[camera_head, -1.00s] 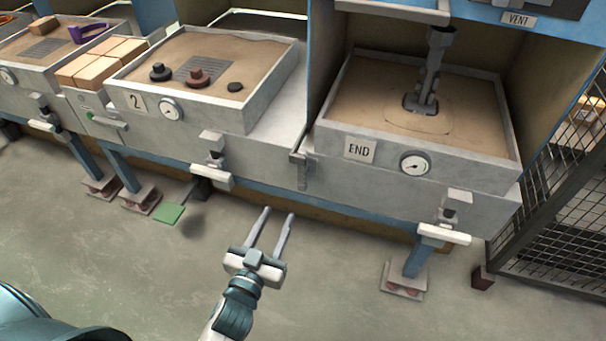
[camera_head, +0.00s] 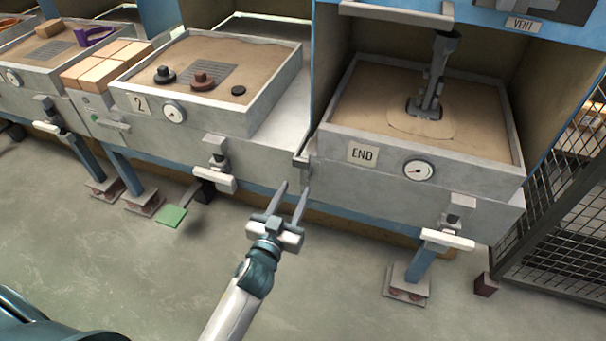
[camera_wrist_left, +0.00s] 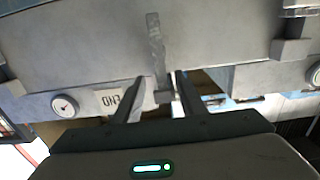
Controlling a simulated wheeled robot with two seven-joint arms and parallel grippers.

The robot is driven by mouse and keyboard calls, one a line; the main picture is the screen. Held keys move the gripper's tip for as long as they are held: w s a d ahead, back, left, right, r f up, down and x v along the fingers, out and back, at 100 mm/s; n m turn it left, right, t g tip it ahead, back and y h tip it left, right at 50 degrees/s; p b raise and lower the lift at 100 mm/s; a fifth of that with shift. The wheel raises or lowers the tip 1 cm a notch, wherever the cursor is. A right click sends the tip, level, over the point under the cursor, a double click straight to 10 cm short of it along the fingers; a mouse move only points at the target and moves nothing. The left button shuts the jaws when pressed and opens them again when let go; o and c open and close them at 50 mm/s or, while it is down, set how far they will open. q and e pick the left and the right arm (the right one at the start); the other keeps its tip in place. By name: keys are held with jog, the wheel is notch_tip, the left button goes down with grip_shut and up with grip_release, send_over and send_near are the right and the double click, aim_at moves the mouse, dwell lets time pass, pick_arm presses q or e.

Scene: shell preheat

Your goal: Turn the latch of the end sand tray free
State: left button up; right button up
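The end sand tray (camera_head: 420,178) carries an END label (camera_head: 362,154) and a round gauge. Its latch (camera_head: 302,163) is a small grey bar at the tray's left front corner, pointing downward. In the left wrist view the latch (camera_wrist_left: 156,45) runs up and down the grey metal, in line with the gap between the fingers. My left gripper (camera_head: 294,188) is open and empty, with its fingertips just below the latch in the head view. In the left wrist view the gripper (camera_wrist_left: 159,80) has a finger on either side of the bar's lower end; contact cannot be told. My right gripper is not seen.
Tray 2 (camera_head: 240,118) with dark weights stands to the left. A white-handled lever (camera_head: 213,178) sticks out under it, and another (camera_head: 447,239) under the end tray. A wire mesh fence (camera_head: 555,220) stands at the right.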

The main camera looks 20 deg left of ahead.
aim_at(304, 172)
pick_arm(q)
jog(key=w, duration=0.7)
jog(key=shift+w+d, duration=0.1)
jog(key=shift+w, duration=0.2)
grip_shut()
